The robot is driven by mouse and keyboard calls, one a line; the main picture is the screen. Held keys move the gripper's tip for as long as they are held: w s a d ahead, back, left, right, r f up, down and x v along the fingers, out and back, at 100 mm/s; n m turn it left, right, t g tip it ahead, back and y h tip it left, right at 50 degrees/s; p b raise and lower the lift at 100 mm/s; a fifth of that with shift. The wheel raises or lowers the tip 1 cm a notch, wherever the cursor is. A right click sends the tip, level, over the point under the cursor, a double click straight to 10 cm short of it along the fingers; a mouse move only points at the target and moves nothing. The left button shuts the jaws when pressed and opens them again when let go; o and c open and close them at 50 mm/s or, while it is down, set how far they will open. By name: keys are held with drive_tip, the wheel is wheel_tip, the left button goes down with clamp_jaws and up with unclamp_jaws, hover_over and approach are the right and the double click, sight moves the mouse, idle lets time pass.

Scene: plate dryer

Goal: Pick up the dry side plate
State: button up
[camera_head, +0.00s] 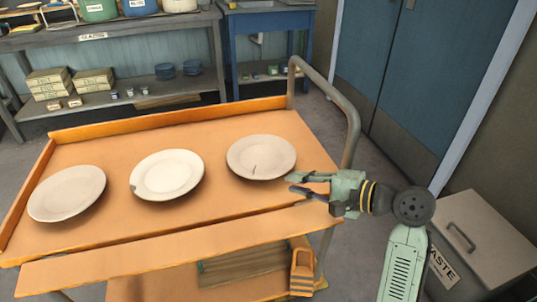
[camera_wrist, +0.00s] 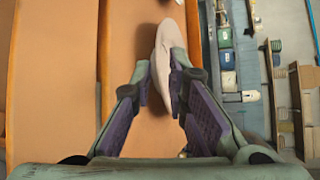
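Three pale plates lie in a row on an orange cart top (camera_head: 225,205). The left plate (camera_head: 66,193) looks matte and pinkish. The middle plate (camera_head: 167,175) is whiter and shinier, with a dark chip at its left edge. The right plate (camera_head: 261,157) looks matte, with a dark crack-like mark near its front. My gripper (camera_head: 291,184) is at the right plate's front right edge, fingers apart. In the wrist view, a plate (camera_wrist: 168,45) shows nearly edge-on between the open fingers (camera_wrist: 161,72); I cannot tell whether they touch it.
A raised lip (camera_head: 170,117) runs along the cart's back, and a grey metal handle (camera_head: 353,120) rises at its right end. A waste bin (camera_head: 485,235) stands right of my arm. Shelves with pots and boxes (camera_head: 93,80) stand behind. Bare cart surface lies in front of the plates.

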sight(270, 178)
drive_tip(key=shift+f, duration=0.2)
drive_tip(key=x, duration=0.4)
drive_tip(key=shift+w+a+p, duration=0.1)
drive_tip(key=shift+a+p, duration=0.15)
drive_tip(key=shift+p, duration=0.15)
drive_tip(key=shift+p+x, duration=0.7)
drive_tip(key=shift+x, duration=2.1)
drive_tip(key=shift+w+d, duration=0.1)
clamp_jaws()
